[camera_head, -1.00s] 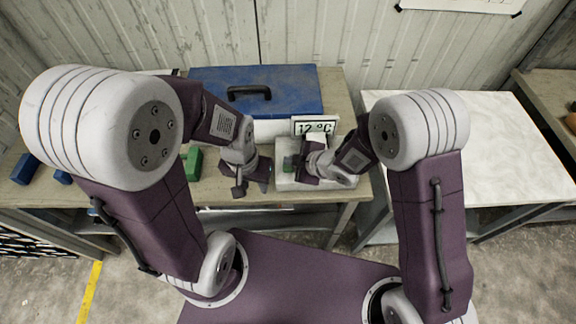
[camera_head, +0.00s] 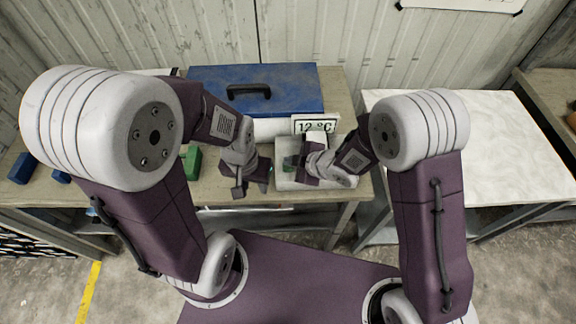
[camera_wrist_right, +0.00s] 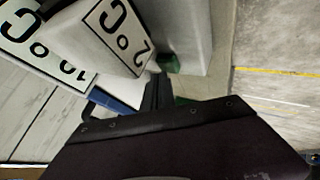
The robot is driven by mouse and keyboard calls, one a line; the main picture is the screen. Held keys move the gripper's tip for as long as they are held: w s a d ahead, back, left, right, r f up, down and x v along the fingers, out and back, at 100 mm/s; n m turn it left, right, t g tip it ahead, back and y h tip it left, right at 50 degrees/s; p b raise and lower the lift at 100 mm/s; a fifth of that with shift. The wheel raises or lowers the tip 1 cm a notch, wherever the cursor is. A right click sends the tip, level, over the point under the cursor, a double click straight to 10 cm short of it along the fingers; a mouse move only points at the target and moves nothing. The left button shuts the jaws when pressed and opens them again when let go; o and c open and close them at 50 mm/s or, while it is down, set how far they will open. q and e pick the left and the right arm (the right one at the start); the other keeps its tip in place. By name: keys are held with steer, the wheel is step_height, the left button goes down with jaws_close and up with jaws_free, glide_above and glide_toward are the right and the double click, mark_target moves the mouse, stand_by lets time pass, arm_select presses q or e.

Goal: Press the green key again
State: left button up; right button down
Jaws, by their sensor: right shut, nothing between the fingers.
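The green key (camera_head: 288,162) shows as a small dark green patch at the left of a pale box (camera_head: 345,181) on the bench in the head view. My right gripper (camera_head: 296,168) is shut and empty, over the box beside the key. In the right wrist view, a green piece (camera_wrist_right: 168,63) lies close to my shut fingertips (camera_wrist_right: 157,82); I cannot tell whether they touch it.
A blue case (camera_head: 280,88) with a black handle lies behind the grippers. A green block (camera_head: 192,163) stands left of my left gripper. Blue blocks (camera_head: 23,168) lie at the far left. A pale table (camera_head: 500,140) at the right is clear.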

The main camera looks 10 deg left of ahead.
mark_target(290, 168)
steer(key=shift+f+b, duration=0.5)
stand_by(0.6)
stand_by(0.3)
steer(key=shift+r+p, duration=0.8)
steer(key=shift+r, duration=0.15)
step_height(290, 168, up, 5)
steer(key=p, duration=0.4)
steer(key=shift+r+p, duration=0.1)
steer(key=shift+p, duration=0.2)
